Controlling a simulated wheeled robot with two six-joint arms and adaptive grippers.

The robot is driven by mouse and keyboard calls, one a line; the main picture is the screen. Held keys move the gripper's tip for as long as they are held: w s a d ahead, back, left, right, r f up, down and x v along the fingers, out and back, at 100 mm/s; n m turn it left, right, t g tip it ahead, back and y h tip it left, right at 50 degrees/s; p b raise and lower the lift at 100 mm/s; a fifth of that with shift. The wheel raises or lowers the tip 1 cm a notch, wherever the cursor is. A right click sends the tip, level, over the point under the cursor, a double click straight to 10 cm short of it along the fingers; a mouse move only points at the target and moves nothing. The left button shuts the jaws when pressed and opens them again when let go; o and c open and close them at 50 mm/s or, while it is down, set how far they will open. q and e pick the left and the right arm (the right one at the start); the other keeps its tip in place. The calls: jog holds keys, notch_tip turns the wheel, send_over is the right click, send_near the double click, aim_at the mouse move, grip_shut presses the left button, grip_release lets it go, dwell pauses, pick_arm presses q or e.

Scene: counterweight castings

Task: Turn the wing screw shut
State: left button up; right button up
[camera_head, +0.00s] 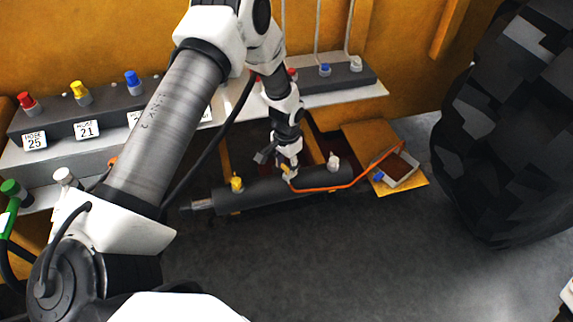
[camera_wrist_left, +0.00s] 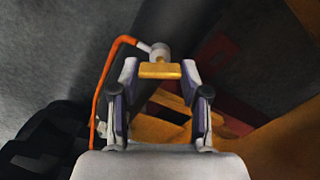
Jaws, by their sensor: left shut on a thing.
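The wing screw (camera_wrist_left: 160,70) shows as a flat yellow bar in the left wrist view, and as a small yellow piece (camera_head: 285,168) in the head view. It sits on the dark cylinder (camera_head: 262,194). My left gripper (camera_wrist_left: 160,76) is shut on the wing screw, with one finger at each end of the bar. In the head view this gripper (camera_head: 288,170) reaches down to the cylinder from above. A pale fitting (camera_wrist_left: 159,50) shows just beyond the bar, with an orange hose (camera_wrist_left: 106,72) joined to it. The screw's lower part is hidden. My right gripper is not in view.
A yellow fitting (camera_head: 237,184) and a white fitting (camera_head: 333,161) stand on the cylinder. A large black tyre (camera_head: 500,140) stands right. Open floor lies in front.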

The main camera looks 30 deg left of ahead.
aim_at(287, 167)
pick_arm(q)
jog(key=m, duration=0.5)
jog(key=shift+b, duration=0.3)
jog(key=shift+w, duration=0.1)
jog(key=o, duration=1.1)
jog(key=shift+o, duration=0.2)
notch_tip(287, 167, up, 12)
